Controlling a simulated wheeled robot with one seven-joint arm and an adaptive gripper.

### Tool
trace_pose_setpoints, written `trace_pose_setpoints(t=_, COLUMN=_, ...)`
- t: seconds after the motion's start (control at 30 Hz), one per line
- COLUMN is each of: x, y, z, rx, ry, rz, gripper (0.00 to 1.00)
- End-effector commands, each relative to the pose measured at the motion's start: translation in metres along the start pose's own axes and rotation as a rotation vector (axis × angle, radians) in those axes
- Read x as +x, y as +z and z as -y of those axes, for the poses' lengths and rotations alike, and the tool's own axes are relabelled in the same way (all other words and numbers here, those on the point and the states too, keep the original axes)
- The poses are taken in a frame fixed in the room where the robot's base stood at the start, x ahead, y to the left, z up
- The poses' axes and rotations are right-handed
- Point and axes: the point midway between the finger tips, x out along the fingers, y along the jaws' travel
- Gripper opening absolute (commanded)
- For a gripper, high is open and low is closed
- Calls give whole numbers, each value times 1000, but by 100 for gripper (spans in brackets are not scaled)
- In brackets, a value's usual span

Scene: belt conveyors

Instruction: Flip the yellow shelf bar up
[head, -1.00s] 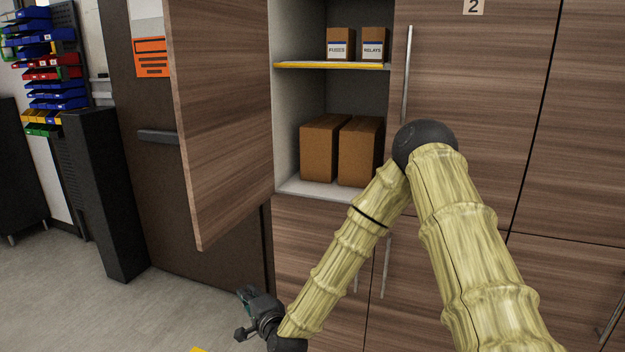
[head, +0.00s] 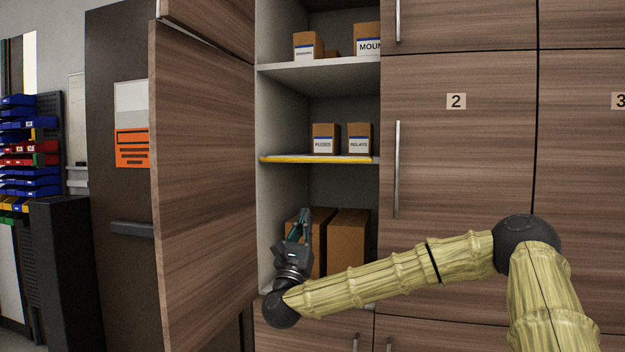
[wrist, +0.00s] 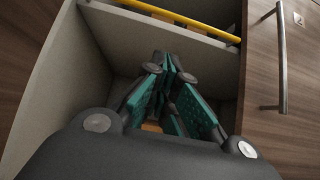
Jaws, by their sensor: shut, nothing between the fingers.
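The yellow shelf bar (head: 318,159) runs along the front edge of the middle shelf in the open cabinet. In the wrist view the yellow bar (wrist: 188,19) crosses the top of the picture, beyond and above the fingertips. My gripper (head: 306,212) points upward in front of the lower compartment, below the bar and apart from it. Its teal-padded fingers (wrist: 167,62) are closed together with nothing between them. My gripper hides part of the left brown box.
Small boxes labelled FUSES (head: 325,139) and RELAYS (head: 359,139) stand on the shelf behind the bar. Large brown boxes (head: 348,240) sit below. The open cabinet door (head: 203,180) stands to the left; a closed door with a handle (head: 397,170) is to the right.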

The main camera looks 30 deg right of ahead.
Motion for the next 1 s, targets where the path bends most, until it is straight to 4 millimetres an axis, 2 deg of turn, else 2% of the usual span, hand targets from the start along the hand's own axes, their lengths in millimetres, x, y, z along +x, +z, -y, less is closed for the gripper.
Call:
trace_pose_setpoints(t=0.17, x=1, y=0, z=-1, rx=-1, ry=2, rz=-1, gripper=0)
trace_pose_setpoints(t=0.33, x=15, y=1, z=0, rx=-3, ry=1, rz=-1, gripper=0)
trace_pose_setpoints(t=0.87, x=102, y=2, z=2, rx=-6, ry=0, rz=-1, gripper=0)
trace_pose_setpoints(t=1.0, x=114, y=13, z=2, rx=-5, ry=0, rz=-1, gripper=0)
